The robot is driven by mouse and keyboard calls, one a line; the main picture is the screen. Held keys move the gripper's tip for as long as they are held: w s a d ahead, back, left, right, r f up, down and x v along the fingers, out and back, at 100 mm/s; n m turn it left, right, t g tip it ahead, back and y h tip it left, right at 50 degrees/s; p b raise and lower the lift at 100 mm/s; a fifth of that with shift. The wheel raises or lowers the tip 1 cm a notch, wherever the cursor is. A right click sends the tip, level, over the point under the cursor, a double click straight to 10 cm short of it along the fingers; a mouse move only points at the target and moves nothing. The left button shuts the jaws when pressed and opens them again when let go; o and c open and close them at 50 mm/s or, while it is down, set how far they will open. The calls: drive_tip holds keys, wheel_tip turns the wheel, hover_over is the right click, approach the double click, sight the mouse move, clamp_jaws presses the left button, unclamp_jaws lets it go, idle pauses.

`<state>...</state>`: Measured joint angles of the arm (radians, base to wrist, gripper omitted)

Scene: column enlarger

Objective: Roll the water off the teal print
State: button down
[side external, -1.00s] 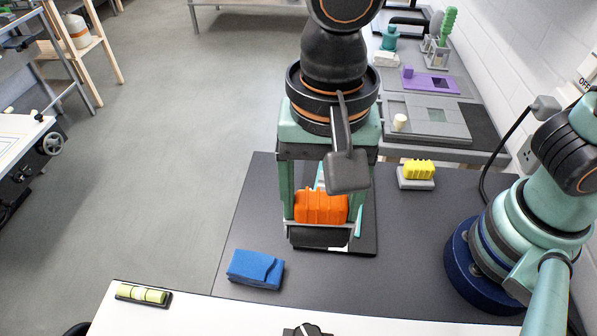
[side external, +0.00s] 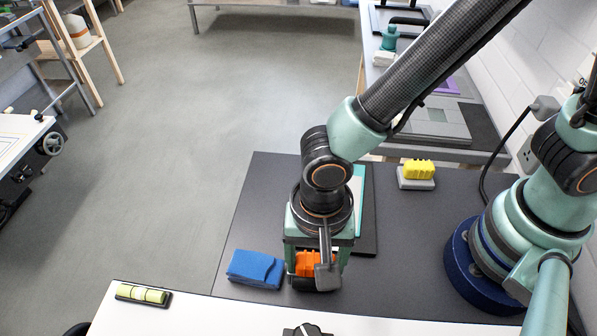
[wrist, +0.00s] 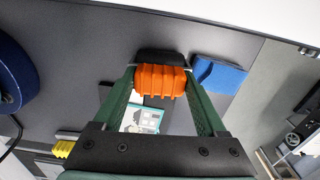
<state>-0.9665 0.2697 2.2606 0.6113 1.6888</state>
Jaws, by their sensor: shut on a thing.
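My gripper (side external: 318,266) is shut on the orange ribbed grip (side external: 306,264) of a roller. The black roller part (wrist: 160,57) shows just beyond the grip in the wrist view. The teal print (side external: 358,196) lies on a dark flat slab (side external: 369,238), mostly hidden behind my gripper in the side view.
A folded blue cloth (side external: 255,268) lies close left of my gripper. A yellow ribbed block (side external: 420,169) sits on a grey base (side external: 416,184) at the right. The dark mat (side external: 262,205) is clear at the far left. A white surface (side external: 230,318) borders the front.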

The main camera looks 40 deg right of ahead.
drive_tip(key=shift+f, duration=0.15)
unclamp_jaws()
wheel_tip(320, 180, up, 12)
drive_tip(key=w+d+r+n+t, duration=0.2)
drive_tip(key=w+d, duration=0.1)
drive_tip(key=d, duration=0.6)
drive_tip(key=w+d+r+n+t, duration=0.1)
drive_tip(key=w+d+r+n, duration=0.2)
drive_tip(key=d, duration=0.6)
drive_tip(key=w+d+r+n+t, duration=0.2)
drive_tip(key=w+d+n, duration=0.1)
drive_tip(key=d, duration=0.5)
drive_tip(key=shift+w+d+r+t, duration=0.3)
drive_tip(key=shift+w+d, duration=0.1)
drive_tip(key=shift+w, duration=0.15)
